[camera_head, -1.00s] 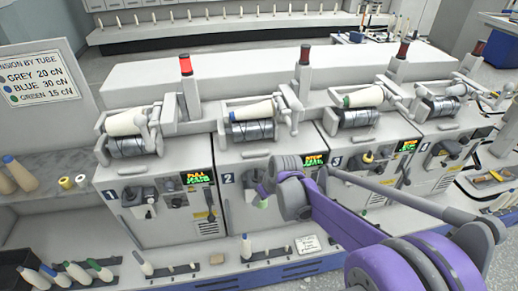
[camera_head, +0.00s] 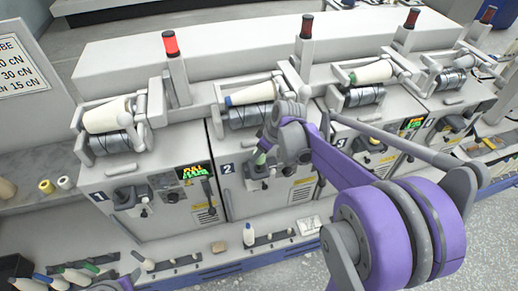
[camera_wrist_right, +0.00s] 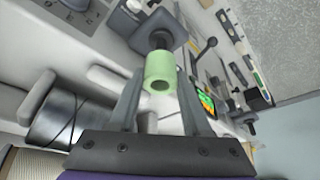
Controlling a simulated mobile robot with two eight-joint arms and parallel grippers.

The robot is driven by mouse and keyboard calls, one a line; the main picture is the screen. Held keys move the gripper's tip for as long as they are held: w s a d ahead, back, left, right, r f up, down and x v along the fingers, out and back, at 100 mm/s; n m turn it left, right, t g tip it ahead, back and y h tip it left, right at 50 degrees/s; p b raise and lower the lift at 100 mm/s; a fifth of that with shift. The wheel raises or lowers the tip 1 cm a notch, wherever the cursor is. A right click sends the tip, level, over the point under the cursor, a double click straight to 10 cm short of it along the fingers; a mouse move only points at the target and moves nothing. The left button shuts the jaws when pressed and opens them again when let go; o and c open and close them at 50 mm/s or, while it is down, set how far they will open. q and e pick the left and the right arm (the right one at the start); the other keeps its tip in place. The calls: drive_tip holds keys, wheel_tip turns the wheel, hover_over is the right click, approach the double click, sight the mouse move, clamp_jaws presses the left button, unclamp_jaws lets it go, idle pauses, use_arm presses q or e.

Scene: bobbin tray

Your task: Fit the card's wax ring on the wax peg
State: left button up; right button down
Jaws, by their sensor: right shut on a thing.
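My right gripper (camera_head: 266,146) is in front of machine 2 and shut on a pale green wax ring (camera_head: 260,157). In the right wrist view the ring (camera_wrist_right: 160,70) sits between the two fingers (camera_wrist_right: 158,106), its open end facing the camera. A dark wax peg (camera_wrist_right: 158,40) on a grey square plate shows right behind the far end of the ring, roughly in line with it. I cannot tell whether the ring is around the peg or just short of it. A small white card (camera_head: 310,225) lies on the front ledge; its print is unreadable.
Machine 1 (camera_head: 150,205) stands left with a lit screen (camera_head: 196,172). Yellow rings (camera_head: 47,186) lie on the left shelf. Levers stick out beside the peg.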

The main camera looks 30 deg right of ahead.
sight(260, 161)
drive_tip(key=shift+f+b, duration=0.5)
drive_tip(key=shift+f, duration=0.95)
use_arm(q)
drive_tip(key=shift+s+f, duration=0.3)
drive_tip(key=shift+f, duration=0.25)
drive_tip(key=shift+s+f, duration=0.25)
drive_tip(key=shift+f, duration=0.25)
drive_tip(key=shift+w, duration=0.1)
drive_tip(key=shift+f, duration=0.1)
drive_tip(key=shift+s+f+b, duration=0.3)
drive_tip(key=shift+f+b, duration=0.1)
drive_tip(key=shift+f, duration=0.1)
use_arm(e)
drive_tip(key=shift+f, duration=0.6)
drive_tip(key=c, duration=0.6)
unclamp_jaws()
